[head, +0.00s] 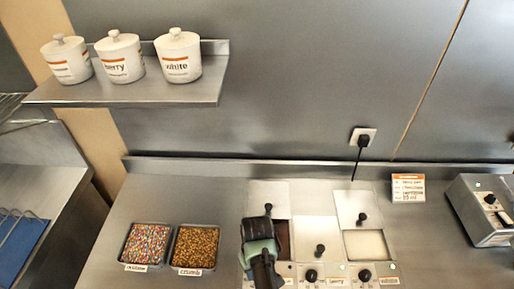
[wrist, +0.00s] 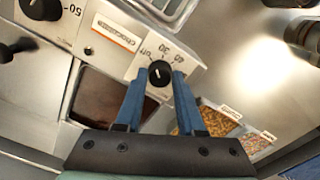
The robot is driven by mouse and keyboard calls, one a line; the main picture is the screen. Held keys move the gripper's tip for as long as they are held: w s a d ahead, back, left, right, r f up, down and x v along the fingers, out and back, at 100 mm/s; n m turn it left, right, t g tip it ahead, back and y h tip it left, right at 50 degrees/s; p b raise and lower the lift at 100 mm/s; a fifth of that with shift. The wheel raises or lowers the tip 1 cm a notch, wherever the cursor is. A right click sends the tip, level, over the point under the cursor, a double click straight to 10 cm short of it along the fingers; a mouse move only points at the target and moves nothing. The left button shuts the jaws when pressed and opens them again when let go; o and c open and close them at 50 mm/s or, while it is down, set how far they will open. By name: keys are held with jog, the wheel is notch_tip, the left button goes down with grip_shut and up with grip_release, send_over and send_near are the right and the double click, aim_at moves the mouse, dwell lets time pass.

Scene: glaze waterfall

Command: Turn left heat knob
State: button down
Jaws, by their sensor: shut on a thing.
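The left heat knob (wrist: 160,72) is a round black knob on a pale panel in the wrist view. It sits beside the "chocolate" label (wrist: 116,31), with dial marks "off", 30 and 40 around it. My gripper (wrist: 160,79) has its two blue fingers on either side of the knob, shut on it. The knob's exact pointer setting is hard to read. In the head view my gripper (head: 262,256) is over the left well of the warmer and hides this knob.
The middle knob (head: 310,275) and right knob (head: 365,275) sit to the right on the same panel. Lidded wells with black lid handles stand behind. Trays of sprinkles (head: 146,246) and crumb (head: 194,248) lie to the left. A metal appliance (head: 484,210) stands at the far right.

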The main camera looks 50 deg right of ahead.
jog(key=shift+r+n, duration=0.1)
jog(key=shift+n, duration=1.8)
jog(key=c, duration=0.5)
grip_release()
notch_tip(320, 180, up, 13)
jog(key=shift+f+b, duration=0.1)
jog(key=shift+b, duration=0.85)
